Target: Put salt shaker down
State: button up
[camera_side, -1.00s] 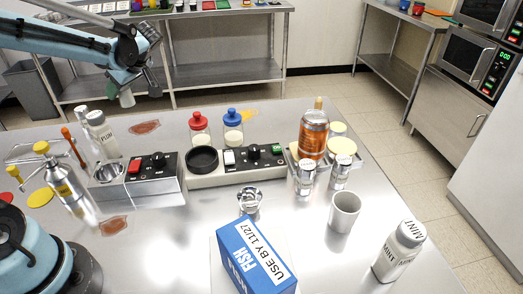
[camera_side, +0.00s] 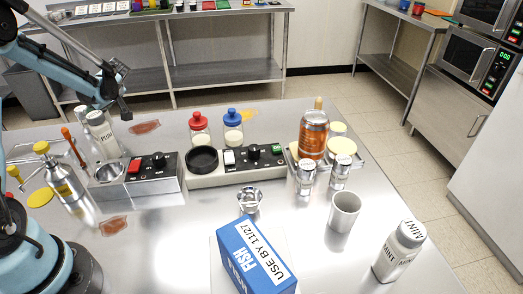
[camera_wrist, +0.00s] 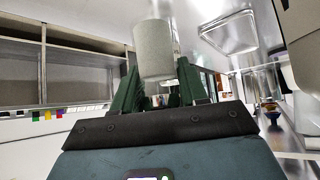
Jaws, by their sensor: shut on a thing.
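My gripper (camera_side: 118,98) is at the upper left of the side view, above the back left of the steel table (camera_side: 290,215). In the wrist view, its green fingers (camera_wrist: 157,88) are shut on a pale grey cylinder (camera_wrist: 153,52), which I take to be the salt shaker; no label shows on it. In the side view I cannot make out the held shaker clearly at the gripper.
White labelled bottles (camera_side: 101,133) stand at the back left, close to my gripper.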

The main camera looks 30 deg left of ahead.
jog(key=shift+f, duration=1.6)
jog(key=o, duration=1.2)
jog(key=shift+f, duration=0.1)
jog(key=v, duration=1.2)
jog(key=s+d+r+m+t+h, duration=0.1)
jog(key=s+d+m+t+h, duration=0.1)
jog(key=d+m, duration=0.4)
jog(key=s+d+r+m+t+h, duration=0.1)
jog(key=s+d+m+t+h, duration=0.1)
jog(key=d+m+t+h, duration=0.2)
jog(key=s+d+r+m+t+h, duration=0.1)
jog(key=d+m+t+h, duration=0.1)
jog(key=d+m, duration=0.8)
jog(key=shift+s+d+t+h, duration=0.2)
jog(key=shift+d+t, duration=0.05)
jog(key=shift+d, duration=1.65)
jog(key=shift+s+d+t+h, duration=0.2)
jog(key=shift+d+t, duration=0.05)
jog(key=shift+d, duration=1.65)
